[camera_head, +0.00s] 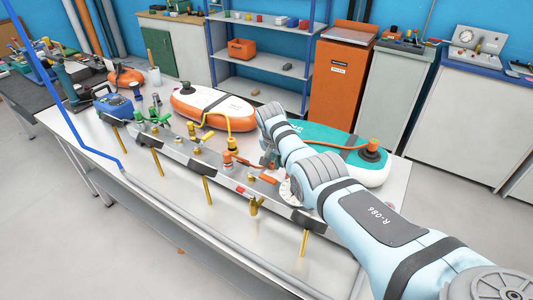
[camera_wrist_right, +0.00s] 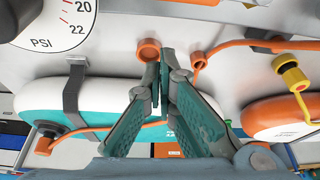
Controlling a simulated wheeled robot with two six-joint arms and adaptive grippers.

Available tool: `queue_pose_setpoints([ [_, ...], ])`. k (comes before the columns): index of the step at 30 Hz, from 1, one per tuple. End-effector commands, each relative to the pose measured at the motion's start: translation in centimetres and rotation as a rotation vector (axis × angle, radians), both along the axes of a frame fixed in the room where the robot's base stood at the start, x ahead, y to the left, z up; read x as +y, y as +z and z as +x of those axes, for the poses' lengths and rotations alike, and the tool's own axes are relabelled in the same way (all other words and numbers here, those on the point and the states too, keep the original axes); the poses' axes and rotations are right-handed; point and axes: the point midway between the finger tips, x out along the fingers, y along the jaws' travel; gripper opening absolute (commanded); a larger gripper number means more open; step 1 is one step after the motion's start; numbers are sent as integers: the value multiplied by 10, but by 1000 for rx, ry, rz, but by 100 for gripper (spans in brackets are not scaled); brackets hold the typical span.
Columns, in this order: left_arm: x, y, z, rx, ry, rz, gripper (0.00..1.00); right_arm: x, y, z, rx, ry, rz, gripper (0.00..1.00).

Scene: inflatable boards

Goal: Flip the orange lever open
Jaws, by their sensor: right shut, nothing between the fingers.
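An orange lever (camera_head: 268,180) shows as a short orange strip on the grey manifold rail (camera_head: 180,157) in the head view, just below my right gripper (camera_head: 268,162). My arm partly hides this area. In the right wrist view my right gripper (camera_wrist_right: 161,62) is shut and empty, its tips close to a round orange fitting (camera_wrist_right: 148,50). I cannot tell whether they touch it. An orange piece (camera_wrist_right: 192,2), perhaps the lever, is cut off by the top edge of that view. My left gripper is not in view.
An orange hose (camera_wrist_right: 201,60) runs close beside the fingertips. A pressure gauge (camera_wrist_right: 55,18) is at upper left in the wrist view. A teal and white board (camera_head: 375,175) and an orange and white board (camera_head: 212,106) lie behind the rail. Yellow and green fittings crowd the rail's left part.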

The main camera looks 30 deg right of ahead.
Motion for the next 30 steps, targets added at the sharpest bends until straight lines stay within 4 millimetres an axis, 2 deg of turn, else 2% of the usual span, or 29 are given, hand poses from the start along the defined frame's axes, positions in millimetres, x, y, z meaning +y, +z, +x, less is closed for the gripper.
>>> queue_pose_setpoints([
  [1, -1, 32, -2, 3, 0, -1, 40, 5, 28, -3, 1, 3, 2, 0],
  [2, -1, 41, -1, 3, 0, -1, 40, 7, 36, -5, 1, 3, 2, 0],
  [5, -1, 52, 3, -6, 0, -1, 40, 17, 58, -7, -2, 7, 2, 0],
  [12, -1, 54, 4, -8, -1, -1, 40, 32, 89, -12, 0, 12, 1, 0],
  [16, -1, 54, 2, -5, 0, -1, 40, 33, 94, -14, 1, 11, 2, 0],
  [30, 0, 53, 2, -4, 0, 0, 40, 32, 94, -15, 1, 9, 2, 0],
])
